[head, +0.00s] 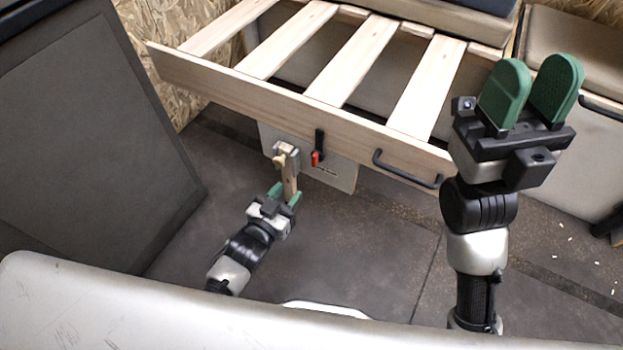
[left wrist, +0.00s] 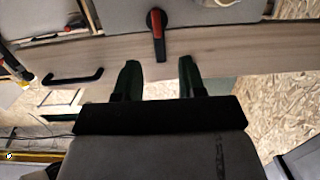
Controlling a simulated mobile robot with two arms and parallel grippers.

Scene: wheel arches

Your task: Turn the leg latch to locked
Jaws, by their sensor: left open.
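The leg latch (head: 318,146) is a black lever with a red end, on the front of the slatted wooden bed frame. In the head view it hangs vertically, red end down. The latch also shows large in the left wrist view (left wrist: 158,36), just beyond my fingertips and apart from them. My left gripper (head: 285,192) is open, below and left of the latch, by a short wooden leg (head: 290,178). I cannot tell whether the leg is between its fingers. My right gripper (head: 530,90) is raised at the right, open and empty.
A black handle (head: 406,169) is on the rail right of the latch. A pale knob and bracket (head: 284,156) sit above the leg. A dark grey panel (head: 95,140) stands at the left. The floor (head: 360,240) in front of the bed is clear.

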